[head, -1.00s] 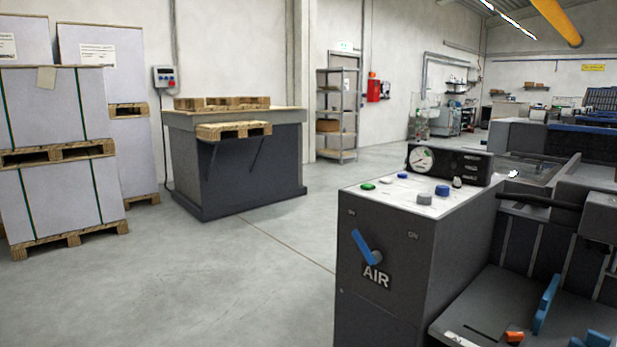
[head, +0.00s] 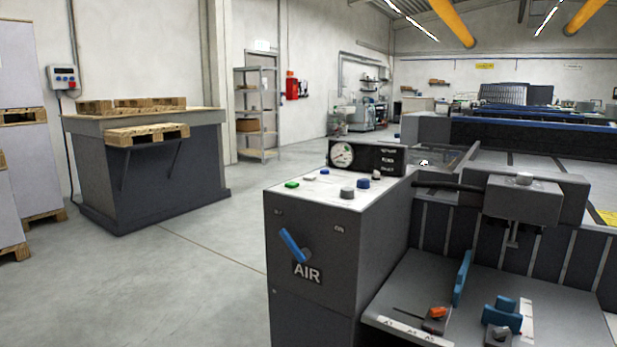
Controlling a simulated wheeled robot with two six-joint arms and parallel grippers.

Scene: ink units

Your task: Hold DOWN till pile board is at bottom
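A grey control cabinet (head: 312,260) stands in the middle of the head view. No DOWN label can be read. A blue lever (head: 291,243) sits above the word AIR on the front. To its right is a grey board (head: 425,285) with blue guides (head: 462,277); I cannot tell whether this is the pile board. Neither of my grippers is in view.
A round gauge (head: 342,155) stands at the panel's back. A dark bench (head: 150,170) with pallets (head: 146,134) on it is at left, near pale stacks (head: 20,75). Open concrete floor (head: 170,280) lies left of the cabinet. A metal shelf (head: 249,120) is behind.

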